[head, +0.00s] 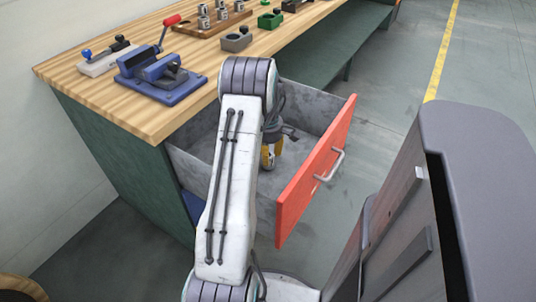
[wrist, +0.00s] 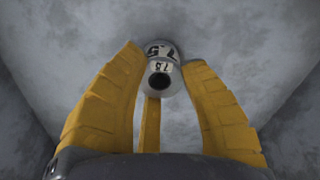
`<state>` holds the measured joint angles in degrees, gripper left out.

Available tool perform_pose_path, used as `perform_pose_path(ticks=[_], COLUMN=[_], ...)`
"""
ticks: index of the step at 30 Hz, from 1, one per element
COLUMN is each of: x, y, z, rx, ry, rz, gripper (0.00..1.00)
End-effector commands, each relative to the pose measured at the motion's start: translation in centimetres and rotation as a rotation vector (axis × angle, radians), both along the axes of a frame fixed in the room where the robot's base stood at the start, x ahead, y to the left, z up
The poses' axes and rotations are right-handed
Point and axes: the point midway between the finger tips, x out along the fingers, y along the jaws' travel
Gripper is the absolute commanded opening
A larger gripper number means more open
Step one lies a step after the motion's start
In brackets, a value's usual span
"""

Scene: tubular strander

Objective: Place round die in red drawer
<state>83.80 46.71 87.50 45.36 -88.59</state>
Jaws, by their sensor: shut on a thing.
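The red drawer (head: 317,176) is pulled open from the bench, with a red front, a silver handle and grey metal walls. My gripper (head: 270,158) reaches down inside the drawer in the head view, partly hidden by my arm. In the wrist view my yellow fingers (wrist: 160,85) are closed around the round die (wrist: 165,68), a small silver cylinder with a dark central hole and black markings. The grey drawer interior surrounds them. The wrist view does not show clearly whether the die touches the drawer floor.
The wooden bench top (head: 130,100) holds a blue vise (head: 160,75), a wooden tray (head: 212,28) with several silver dies, a grey block (head: 237,39) and green blocks (head: 270,19). A yellow line (head: 442,55) marks the open floor at right.

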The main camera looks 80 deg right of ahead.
Motion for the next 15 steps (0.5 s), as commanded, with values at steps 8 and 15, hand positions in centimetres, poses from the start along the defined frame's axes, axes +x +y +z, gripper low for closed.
perform_pose_path(ticks=[8,15], x=[0.01,0.0], y=[-0.08,-0.02], z=[-0.17,-0.19], rx=[-0.003,-0.001], ry=[0.0,0.0], rz=[0.0,0.0], gripper=[0.03,0.6])
